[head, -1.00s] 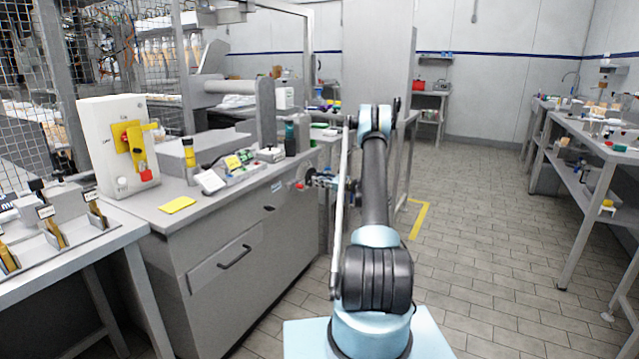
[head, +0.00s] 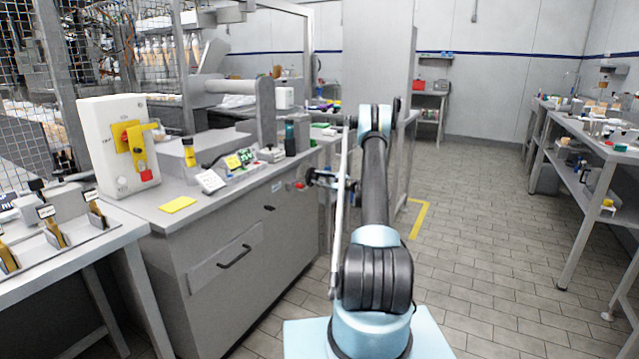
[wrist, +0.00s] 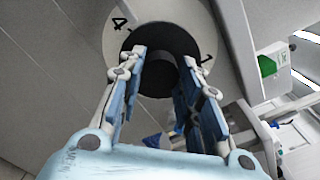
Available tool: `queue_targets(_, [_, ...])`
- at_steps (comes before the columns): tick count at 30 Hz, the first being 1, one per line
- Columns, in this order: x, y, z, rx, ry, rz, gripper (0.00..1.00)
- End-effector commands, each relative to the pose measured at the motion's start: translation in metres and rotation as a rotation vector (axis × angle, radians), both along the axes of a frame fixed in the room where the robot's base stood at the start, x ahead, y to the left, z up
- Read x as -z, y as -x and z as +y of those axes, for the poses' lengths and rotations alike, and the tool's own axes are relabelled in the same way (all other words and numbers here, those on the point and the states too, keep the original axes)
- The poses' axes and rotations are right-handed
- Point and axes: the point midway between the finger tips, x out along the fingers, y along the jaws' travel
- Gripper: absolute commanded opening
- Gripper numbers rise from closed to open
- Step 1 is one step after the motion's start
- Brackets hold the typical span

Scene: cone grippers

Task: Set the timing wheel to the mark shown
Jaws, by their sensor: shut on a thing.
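The timing wheel (wrist: 172,12) is a pale disc with dark marks around its face, filling the top of the wrist view. A "4" shows at its upper left and another mark, hard to read, at its right. A dark round knob (wrist: 155,86) is at its middle. My gripper (wrist: 163,62) has its two blue-grey fingers on either side of the knob and is shut on it. The fingers hide part of the wheel's rim. In the head view my gripper (head: 322,179) is small and dark beside the cabinet's far end, and the wheel cannot be made out there.
The card's print is too small to read. The tiled floor (head: 480,240) to the right is clear.

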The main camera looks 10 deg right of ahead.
Motion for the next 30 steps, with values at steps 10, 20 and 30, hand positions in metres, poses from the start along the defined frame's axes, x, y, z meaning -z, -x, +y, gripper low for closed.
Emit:
queue_targets(10, [0.0014, 0.0014, 0.0011, -0.003, 0.187, -0.255, 0.08])
queue_targets(20, [0.0022, 0.0021, 0.0015, -0.004, 0.311, -0.425, 0.08])
queue_targets(30, [0.003, 0.0028, 0.0019, -0.007, 0.361, -0.494, 0.08])
